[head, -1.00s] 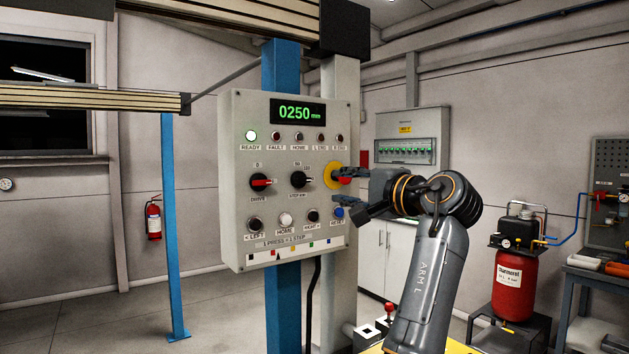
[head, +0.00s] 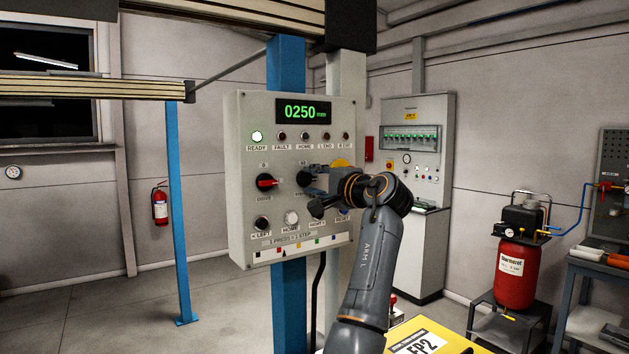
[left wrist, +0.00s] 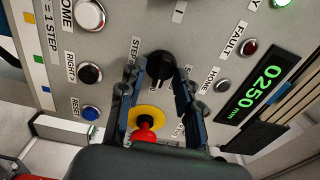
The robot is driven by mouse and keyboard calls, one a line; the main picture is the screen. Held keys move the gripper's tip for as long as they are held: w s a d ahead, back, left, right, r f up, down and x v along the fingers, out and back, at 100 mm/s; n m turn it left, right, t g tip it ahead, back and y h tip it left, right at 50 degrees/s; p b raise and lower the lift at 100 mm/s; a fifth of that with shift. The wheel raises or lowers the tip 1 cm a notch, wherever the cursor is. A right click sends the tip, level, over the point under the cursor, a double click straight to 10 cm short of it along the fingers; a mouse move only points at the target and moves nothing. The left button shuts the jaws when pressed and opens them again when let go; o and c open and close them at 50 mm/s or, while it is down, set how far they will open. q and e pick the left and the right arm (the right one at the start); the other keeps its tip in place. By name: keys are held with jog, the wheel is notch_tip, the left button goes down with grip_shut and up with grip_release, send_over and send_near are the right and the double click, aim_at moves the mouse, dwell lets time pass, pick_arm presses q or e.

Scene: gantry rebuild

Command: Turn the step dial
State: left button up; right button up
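The step dial (left wrist: 160,66) is a black knob on the grey control panel (head: 240,215). In the left wrist view it sits between the two fingers of my left gripper (left wrist: 160,78), one on each side near the tips. The fingers are apart; whether they touch the knob I cannot tell. In the head view my left gripper (head: 308,182) is at the panel and covers most of the dial. Part of its label, "STEP", shows in the left wrist view. The display (head: 303,112) reads 0250 mm. My right gripper is not in view.
The drive dial (head: 267,182) with a red pointer is left of the step dial. Push buttons, including the white HOME button (head: 292,217), lie below. The red emergency stop (left wrist: 144,131) on its yellow ring sits close, between my fingers' bases. The READY lamp (head: 257,137) is lit.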

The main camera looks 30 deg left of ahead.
pick_arm(q)
jog(key=shift+c, duration=1.1)
jog(key=shift+s, duration=0.1)
grip_shut()
jog(key=shift+r+n, duration=0.1)
jog(key=shift+n, duration=1.1)
jog(key=n, duration=0.2)
jog(key=shift+n, duration=0.4)
jog(key=n, duration=1.2)
jog(key=shift+n+b, duration=0.4)
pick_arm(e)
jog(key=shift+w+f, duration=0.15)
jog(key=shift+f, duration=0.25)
pick_arm(q)
jog(key=shift+r, duration=0.1)
